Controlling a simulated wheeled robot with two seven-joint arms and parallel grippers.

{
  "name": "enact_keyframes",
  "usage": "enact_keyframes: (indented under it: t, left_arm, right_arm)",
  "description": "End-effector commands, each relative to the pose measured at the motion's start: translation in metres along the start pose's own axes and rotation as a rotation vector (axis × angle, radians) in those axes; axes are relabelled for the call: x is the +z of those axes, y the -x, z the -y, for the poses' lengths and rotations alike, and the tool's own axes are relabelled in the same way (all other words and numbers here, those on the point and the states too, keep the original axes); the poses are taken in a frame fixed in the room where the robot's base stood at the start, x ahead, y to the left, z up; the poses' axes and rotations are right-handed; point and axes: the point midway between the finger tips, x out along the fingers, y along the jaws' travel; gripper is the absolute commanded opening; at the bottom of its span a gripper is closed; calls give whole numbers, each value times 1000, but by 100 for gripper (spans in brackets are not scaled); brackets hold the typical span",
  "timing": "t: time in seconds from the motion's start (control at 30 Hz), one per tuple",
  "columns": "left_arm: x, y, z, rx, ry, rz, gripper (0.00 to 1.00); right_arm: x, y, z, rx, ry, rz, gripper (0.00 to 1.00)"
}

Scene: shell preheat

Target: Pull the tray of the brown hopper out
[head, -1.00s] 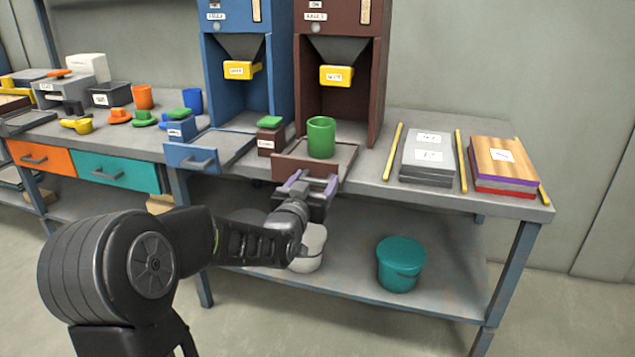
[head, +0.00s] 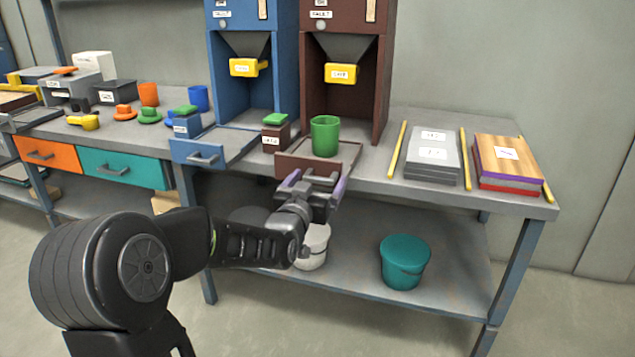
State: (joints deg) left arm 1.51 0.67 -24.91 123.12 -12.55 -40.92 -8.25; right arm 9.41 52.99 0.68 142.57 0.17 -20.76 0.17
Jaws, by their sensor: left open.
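The brown hopper (head: 313,85) stands at the back of the bench, with a yellow labelled lever (head: 341,73) under its funnel. Its brown tray (head: 347,158) sits at the hopper's base and reaches toward the bench's front edge. A green cup (head: 324,136) stands upright on the tray. My left gripper (head: 315,181) is open right at the tray's front, its purple-lined fingers apart. The gripper hides the tray's handle, so I cannot tell whether the handle lies between the fingers. My right gripper is not in view.
The blue hopper (head: 229,85) with its blue tray (head: 197,153) stands to the left. A small brown box (head: 275,138) with a green top sits beside the brown tray. Grey plates (head: 432,165) lie to the right. A teal bucket (head: 403,265) stands on the lower shelf.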

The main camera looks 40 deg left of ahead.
Motion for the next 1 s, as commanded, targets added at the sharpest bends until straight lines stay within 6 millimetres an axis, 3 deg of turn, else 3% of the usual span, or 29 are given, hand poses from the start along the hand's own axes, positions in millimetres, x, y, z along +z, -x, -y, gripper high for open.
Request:
enact_keyframes:
  t: [0.27, 0.7, 1.0]
  left_arm:
    - [-2, 12, 1, -2, 1, -2, 90]
    - [-1, 75, 1, -1, 1, 0, 90]
    - [0, 79, 0, 0, 0, 0, 90]
  right_arm:
    - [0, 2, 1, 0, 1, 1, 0]
    - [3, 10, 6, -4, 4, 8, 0]
    - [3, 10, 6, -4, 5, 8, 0]
